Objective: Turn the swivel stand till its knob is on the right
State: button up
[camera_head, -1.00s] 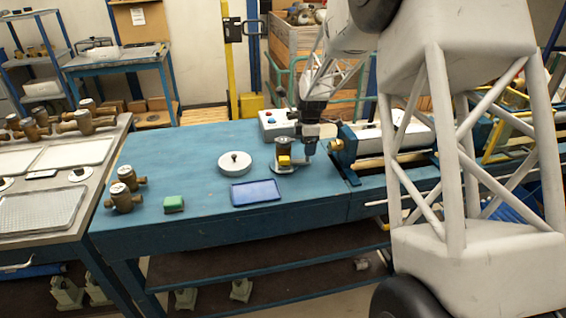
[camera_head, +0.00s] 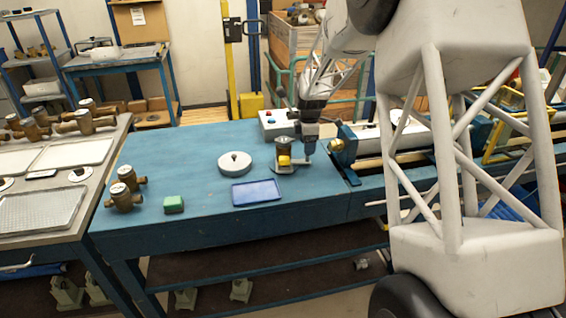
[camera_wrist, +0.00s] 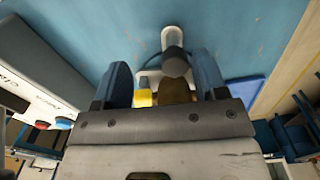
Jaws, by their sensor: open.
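The swivel stand (camera_head: 281,145) is on the blue bench, with a dark and brass-coloured round body, a yellow part and a pale base. In the wrist view its pale base (camera_wrist: 172,36), a grey rounded post (camera_wrist: 175,62) and the yellow part (camera_wrist: 143,97) show; I cannot tell for certain which part is the knob. My gripper (camera_head: 308,149) points down just right of the brass body. In the wrist view my open gripper (camera_wrist: 162,80) has a blue finger on each side of the post. Finger contact is unclear, and the gripper body hides part of the stand.
A blue tray (camera_head: 256,192) lies in front of the stand and a white round lidded piece (camera_head: 234,164) to its left. A control box (camera_head: 275,124) stands behind. A blue clamp bench (camera_head: 345,150) is close on the right.

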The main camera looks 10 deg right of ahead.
jog(key=shift+w, duration=0.15)
dwell(0.3)
jog(key=shift+o, duration=0.3)
jog(key=o, duration=0.4)
jog(key=shift+r, duration=0.1)
jog(key=shift+r, duration=2.65)
jog(key=shift+s+r, duration=0.45)
jog(key=shift+r, duration=0.2)
jog(key=shift+s+r, duration=0.45)
jog(key=shift+r, duration=0.2)
